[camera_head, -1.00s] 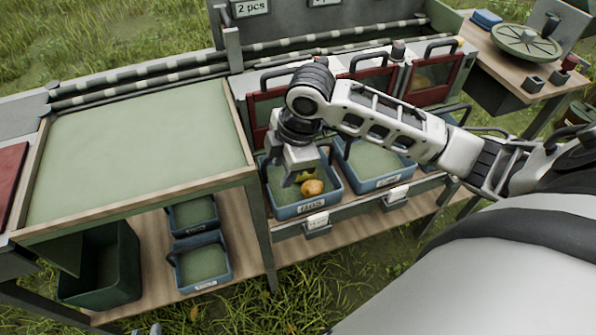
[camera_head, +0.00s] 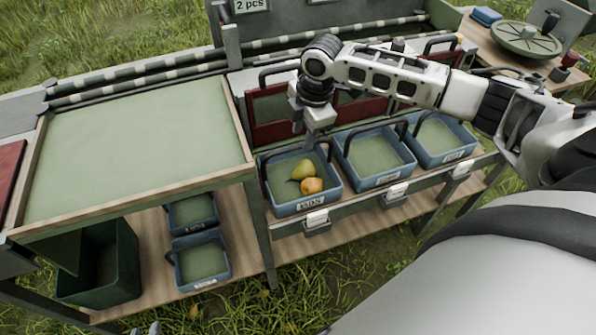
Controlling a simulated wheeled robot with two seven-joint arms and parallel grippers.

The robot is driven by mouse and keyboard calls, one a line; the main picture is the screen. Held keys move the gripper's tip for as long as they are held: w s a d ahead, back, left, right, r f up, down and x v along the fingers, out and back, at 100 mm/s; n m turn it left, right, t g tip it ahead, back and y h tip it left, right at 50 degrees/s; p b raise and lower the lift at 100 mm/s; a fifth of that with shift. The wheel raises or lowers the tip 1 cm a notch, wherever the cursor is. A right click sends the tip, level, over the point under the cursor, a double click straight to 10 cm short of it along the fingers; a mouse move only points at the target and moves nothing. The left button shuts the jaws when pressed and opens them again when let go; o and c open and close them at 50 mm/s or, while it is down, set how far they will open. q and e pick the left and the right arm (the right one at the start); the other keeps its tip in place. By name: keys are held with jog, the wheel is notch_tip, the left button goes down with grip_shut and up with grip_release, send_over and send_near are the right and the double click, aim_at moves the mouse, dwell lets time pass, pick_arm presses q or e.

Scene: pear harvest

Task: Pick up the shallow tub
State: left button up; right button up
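Several shallow blue tubs with dark handles are in view, and I cannot tell which one is meant. On the front shelf, the left tub (camera_head: 292,211) holds a green pear (camera_head: 303,169) and an orange-yellow fruit (camera_head: 312,186). The middle tub (camera_head: 382,184) and the right tub (camera_head: 451,159) look empty. Two more empty ones, a rear tub (camera_head: 192,229) and a front tub (camera_head: 203,286), sit on the lower shelf. My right gripper (camera_head: 307,146) hangs over the left tub's back edge, open and empty. Only a tip of my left gripper (camera_head: 153,330) shows at the bottom edge.
A deep dark green bin (camera_head: 122,283) stands on the lower shelf at left. The wood-rimmed green tabletop (camera_head: 140,150) is bare. Red-framed compartments (camera_head: 270,128) stand behind the tubs. A round scale plate (camera_head: 525,42) is at the far right.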

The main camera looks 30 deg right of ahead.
aim_at(298, 147)
jog(key=f, duration=0.3)
jog(key=w+f, duration=0.1)
jog(key=f, duration=0.1)
jog(key=shift+a+f, duration=0.25)
jog(key=shift+a, duration=0.1)
grip_shut()
jog(key=shift+w+r, duration=0.1)
